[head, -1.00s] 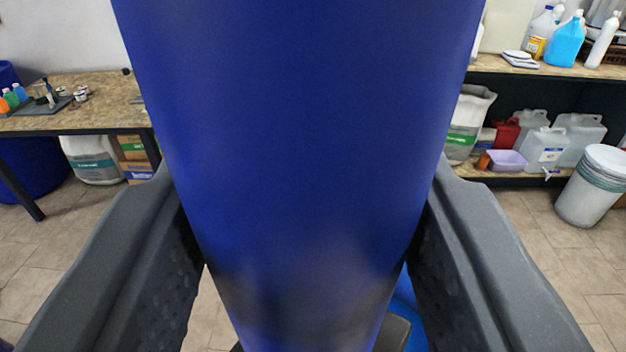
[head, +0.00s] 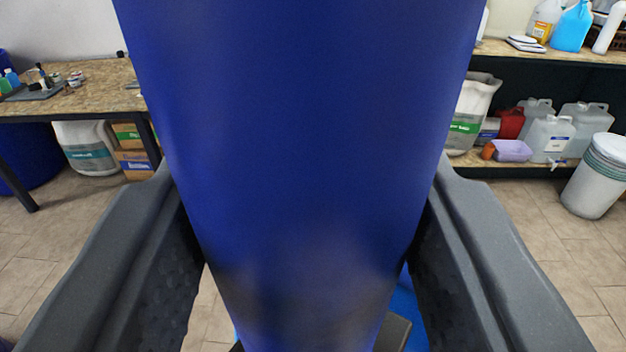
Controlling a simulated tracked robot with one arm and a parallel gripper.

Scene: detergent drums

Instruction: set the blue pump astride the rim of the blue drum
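The blue pump (head: 300,120) fills the middle of the head view as a large, smooth, dark blue body that narrows towards the bottom. It stands between the two dark grey fingers of my gripper (head: 308,245), which press on its left and right sides. Its top runs out of the picture. Low down behind it, a brighter blue surface (head: 413,315) shows in the gap beside the right finger, with a dark grey piece in front. I cannot tell whether this is the blue drum; no drum rim is clearly visible.
A workbench (head: 85,98) with small bottles stands at left, with a dark blue container (head: 30,155), a white jug (head: 88,148) and boxes (head: 134,150) below. Shelves at right hold canisters (head: 548,138). A white bucket (head: 597,180) stands on the tiled floor.

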